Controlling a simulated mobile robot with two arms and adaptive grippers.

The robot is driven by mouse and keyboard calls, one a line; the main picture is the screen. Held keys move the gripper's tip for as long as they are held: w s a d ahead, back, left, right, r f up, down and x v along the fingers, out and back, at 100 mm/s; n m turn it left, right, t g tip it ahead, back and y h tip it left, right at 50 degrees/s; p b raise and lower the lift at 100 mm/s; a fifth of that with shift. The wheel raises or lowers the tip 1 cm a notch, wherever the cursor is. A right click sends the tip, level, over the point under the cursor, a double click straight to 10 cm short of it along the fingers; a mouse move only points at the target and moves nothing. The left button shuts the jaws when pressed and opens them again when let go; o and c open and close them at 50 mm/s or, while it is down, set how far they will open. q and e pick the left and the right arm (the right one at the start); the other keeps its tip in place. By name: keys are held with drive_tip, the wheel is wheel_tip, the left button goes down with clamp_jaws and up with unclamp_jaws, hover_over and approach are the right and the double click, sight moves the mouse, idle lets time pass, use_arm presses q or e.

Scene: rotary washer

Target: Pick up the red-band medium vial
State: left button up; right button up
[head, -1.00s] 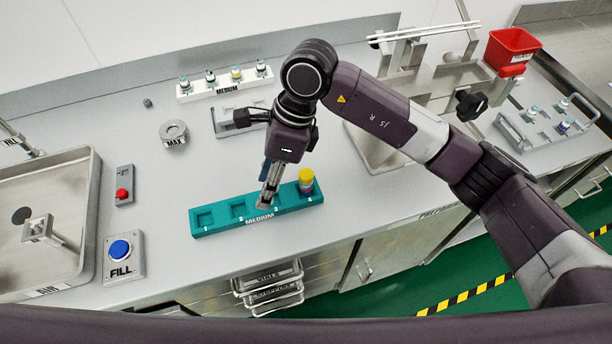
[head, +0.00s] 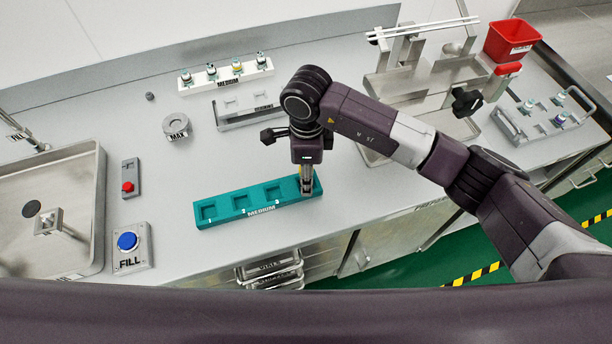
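A teal MEDIUM rack (head: 224,209) with numbered slots lies on the counter. Its slots 1, 2 and 3 look empty. My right gripper (head: 308,187) points down at the rack's right end, over slot 4. The yellow-capped vial that stood there in the earlier view is now hidden by the gripper. I cannot make out a red band, and I cannot tell whether the fingers are closed on the vial or only around it. My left gripper is not in view.
A white MEDIUM rack (head: 226,82) with several capped vials stands at the back. A MAX knob (head: 176,129), a metal stand (head: 232,116) and a blue FILL button (head: 128,241) are nearby. A sink is at left. A red bin (head: 510,41) is at back right.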

clamp_jaws()
idle(0.3)
drive_tip(key=shift+w+r, duration=0.1)
